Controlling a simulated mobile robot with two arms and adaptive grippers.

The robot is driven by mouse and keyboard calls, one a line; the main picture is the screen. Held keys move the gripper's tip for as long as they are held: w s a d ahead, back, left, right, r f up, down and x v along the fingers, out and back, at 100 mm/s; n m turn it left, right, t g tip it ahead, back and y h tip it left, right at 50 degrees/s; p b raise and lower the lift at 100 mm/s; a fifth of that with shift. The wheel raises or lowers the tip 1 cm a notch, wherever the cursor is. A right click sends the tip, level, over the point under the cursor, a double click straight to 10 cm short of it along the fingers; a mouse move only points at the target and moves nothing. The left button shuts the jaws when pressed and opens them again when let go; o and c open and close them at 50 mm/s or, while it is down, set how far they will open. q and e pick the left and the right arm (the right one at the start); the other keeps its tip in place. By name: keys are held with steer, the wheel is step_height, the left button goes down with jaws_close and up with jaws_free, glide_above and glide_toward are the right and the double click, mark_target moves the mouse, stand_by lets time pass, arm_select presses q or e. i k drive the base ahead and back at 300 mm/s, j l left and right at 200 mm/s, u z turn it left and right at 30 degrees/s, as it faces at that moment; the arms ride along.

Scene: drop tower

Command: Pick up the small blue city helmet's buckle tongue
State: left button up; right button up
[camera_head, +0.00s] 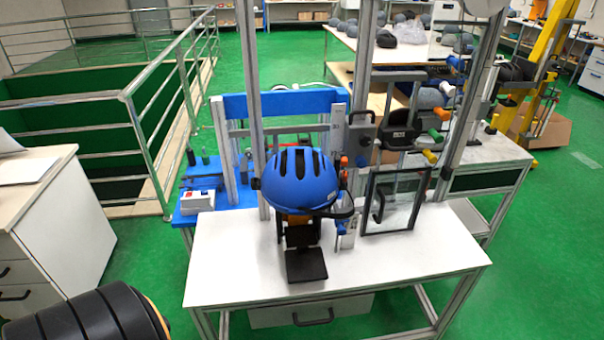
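A small blue helmet (300,178) with dark vents sits upright on a stand in the middle of the white table (235,270). Dark parts, possibly straps or parts of the stand, show around its lower edge and at its right side. I cannot make out the buckle tongue at this size. Neither my left nor my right gripper is in view. A dark ribbed part with an orange ring at the bottom left seems to be my own arm.
Metal posts (249,100) rise behind the helmet. A framed clear panel (395,200) stands to its right, with coloured-handled fixtures (405,138) above. A black plate (305,265) is in front of the stand. The table's front left and right are clear.

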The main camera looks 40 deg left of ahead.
mark_target(294, 176)
steer(key=u, duration=1.3)
